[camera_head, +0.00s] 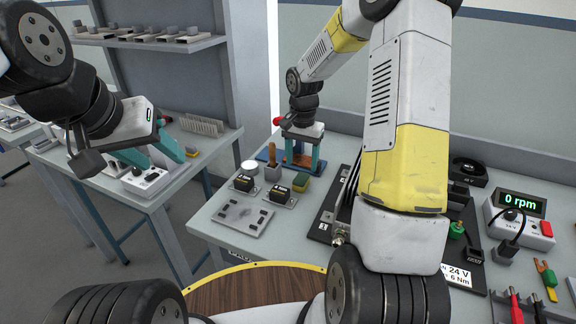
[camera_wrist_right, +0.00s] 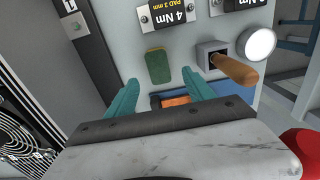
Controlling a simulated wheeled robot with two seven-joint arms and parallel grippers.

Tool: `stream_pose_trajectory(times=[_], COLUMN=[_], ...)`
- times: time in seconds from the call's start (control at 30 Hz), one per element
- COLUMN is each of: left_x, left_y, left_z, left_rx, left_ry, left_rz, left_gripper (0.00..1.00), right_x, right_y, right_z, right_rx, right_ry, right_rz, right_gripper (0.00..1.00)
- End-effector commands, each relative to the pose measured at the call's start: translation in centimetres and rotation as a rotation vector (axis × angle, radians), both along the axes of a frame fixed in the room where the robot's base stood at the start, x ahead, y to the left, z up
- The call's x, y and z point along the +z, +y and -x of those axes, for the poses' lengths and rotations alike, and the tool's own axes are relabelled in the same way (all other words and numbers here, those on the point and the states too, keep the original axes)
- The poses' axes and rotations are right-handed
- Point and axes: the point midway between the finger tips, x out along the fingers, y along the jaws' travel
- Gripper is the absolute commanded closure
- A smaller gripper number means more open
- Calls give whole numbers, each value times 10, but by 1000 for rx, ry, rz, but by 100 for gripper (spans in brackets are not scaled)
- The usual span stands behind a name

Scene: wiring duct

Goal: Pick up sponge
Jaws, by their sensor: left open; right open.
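The sponge (camera_head: 302,182), yellow and dark green, lies on the grey bench in the head view. It also shows in the right wrist view (camera_wrist_right: 158,67), where its green side faces the camera. My right gripper (camera_head: 301,168) hangs over the bench just behind the sponge, with its teal fingers apart and nothing held. In the right wrist view the sponge is just beyond the open fingertips (camera_wrist_right: 163,84), roughly between their lines, and not between the fingers. My left gripper (camera_head: 165,160) is open and empty, in front of the side bench at the left.
A wooden-handled tool in a grey holder (camera_head: 273,164) and a white round item (camera_head: 250,167) stand left of the sponge. Two black blocks marked 4 Nm (camera_wrist_right: 172,12) lie near it. An orange item in a blue frame (camera_wrist_right: 175,100) sits under my right gripper.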

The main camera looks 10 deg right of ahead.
Motion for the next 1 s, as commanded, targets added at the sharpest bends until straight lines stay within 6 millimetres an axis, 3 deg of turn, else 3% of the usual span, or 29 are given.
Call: stream_pose_trajectory(times=[0.5, 0.77, 0.8, 1.0], left_x=[0, 0, 0, 0], left_y=[0, 0, 0, 0], left_z=[0, 0, 0, 0], left_rx=[0, 0, 0, 0], left_ry=[0, 0, 0, 0], left_rz=[0, 0, 0, 0], left_gripper=[50, 50, 50, 50], right_x=[-67, -71, -71, -70], right_y=[0, 0, 0, 0], right_z=[3, 2, 2, 2], right_rx=[2, 3, 3, 3], right_ry=[3, 0, 0, 0], right_rz=[-1, 0, 0, 0], right_gripper=[38, 38, 40, 79])
